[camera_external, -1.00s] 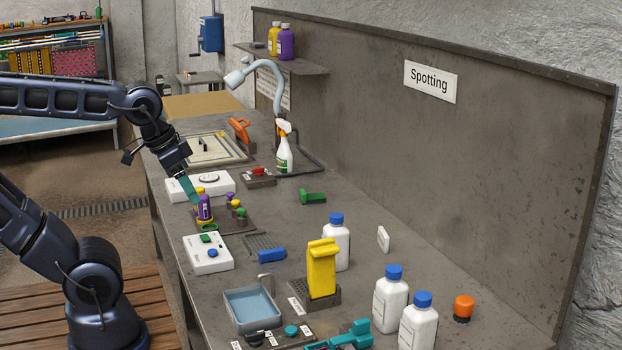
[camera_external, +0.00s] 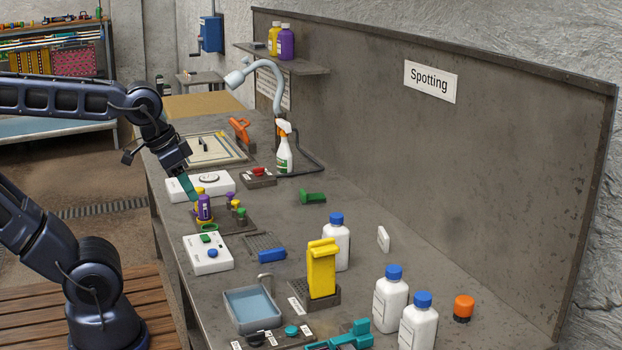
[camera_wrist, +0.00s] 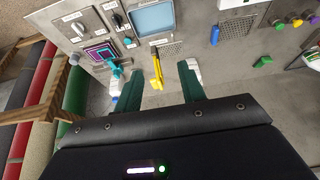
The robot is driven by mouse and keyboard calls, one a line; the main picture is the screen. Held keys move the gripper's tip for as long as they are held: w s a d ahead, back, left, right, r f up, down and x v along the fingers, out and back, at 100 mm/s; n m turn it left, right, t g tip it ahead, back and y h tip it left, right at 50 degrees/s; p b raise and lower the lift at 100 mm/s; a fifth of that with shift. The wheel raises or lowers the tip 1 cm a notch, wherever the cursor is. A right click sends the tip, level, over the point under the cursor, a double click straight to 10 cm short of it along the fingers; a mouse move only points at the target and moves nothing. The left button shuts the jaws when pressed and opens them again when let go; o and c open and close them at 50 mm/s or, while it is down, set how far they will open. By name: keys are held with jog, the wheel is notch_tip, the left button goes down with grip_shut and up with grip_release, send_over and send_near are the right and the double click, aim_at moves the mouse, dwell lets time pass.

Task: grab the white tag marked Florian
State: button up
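I cannot read the name Florian on anything in these frames. A small white tag (camera_external: 298,307) lies by the base of the yellow holder, its marking too small to read. A white block-like piece (camera_external: 383,238) stands near the back panel, with no readable writing. My gripper (camera_external: 188,187) is above the left edge of the bench, close to the purple bottle (camera_external: 204,207). In the wrist view my gripper (camera_wrist: 160,84) has its two teal fingers apart, with nothing held between them.
White bottles with blue caps (camera_external: 390,299) stand on the right of the bench. A yellow upright piece (camera_external: 321,268), a grey-blue tray (camera_external: 252,308) and a white box with buttons (camera_external: 208,254) stand nearer the front. The bench's back right is mostly clear.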

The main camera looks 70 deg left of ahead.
jog(key=w+a+r+n+g, duration=0.1)
jog(key=w+r+n, duration=0.1)
jog(key=w, duration=0.6)
jog(key=w+a+r+n, duration=0.1)
jog(key=w+r+n, duration=0.1)
jog(key=w, duration=0.6)
jog(key=n+g, duration=0.4)
jog(key=n, duration=0.7)
send_over(384, 232)
jog(key=f, duration=2.6)
jog(key=shift+s+d, duration=0.2)
jog(key=shift+s, duration=0.2)
notch_tip(384, 232, down, 6)
jog(key=shift+w+a+r, duration=0.1)
jog(key=shift+w+r, duration=0.05)
jog(key=shift+w+a+f, duration=0.15)
jog(key=shift+f, duration=1.2)
jog(key=shift+w+a+f, duration=0.1)
jog(key=shift+w+f, duration=0.05)
jog(key=shift+f, duration=1.2)
grip_shut()
